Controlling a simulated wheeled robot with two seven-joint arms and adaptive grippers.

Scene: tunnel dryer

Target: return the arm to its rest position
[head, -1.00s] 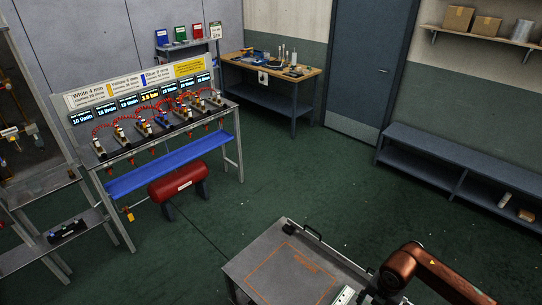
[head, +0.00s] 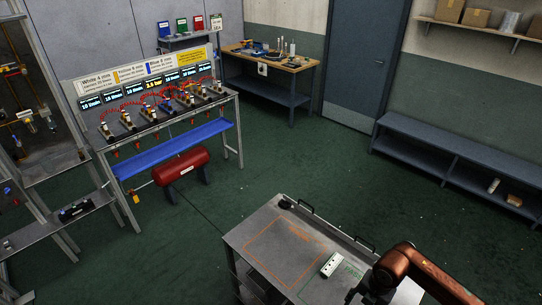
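My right arm (head: 422,272) comes in from the lower right, copper coloured, bent over the right part of a grey cart top. Its dark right gripper (head: 366,290) hangs at the bottom edge of the picture, beside a small white block (head: 331,264) on the cart. The fingertips are too dark and cut off to tell whether they are open or shut. My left arm and gripper are not in the picture.
The grey cart (head: 262,222) has an orange outlined area and a raised rail. A test bench (head: 103,150) with displays and red hoses stands left, a red tank (head: 181,170) below it. A workbench (head: 290,66) and a low shelf (head: 455,150) line the walls. Green floor between is clear.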

